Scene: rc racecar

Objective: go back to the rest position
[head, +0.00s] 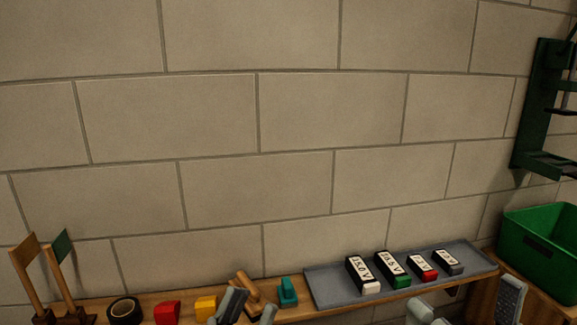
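My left gripper (250,309) shows at the bottom edge, left of centre, with its fingertips apart and nothing seen held between them. It is in front of a wooden tool on the shelf. My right gripper (465,306) shows at the bottom right, its fingertips wide apart and apparently empty. Both grippers are cut off by the lower edge of the head view, so their bodies and arms are hidden.
A wooden shelf (140,298) runs along the block wall. It carries a grey tray (325,286) with several labelled battery packs (392,270), a black tape roll (125,311), and red, yellow and teal items. A green bin (541,240) stands at right.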

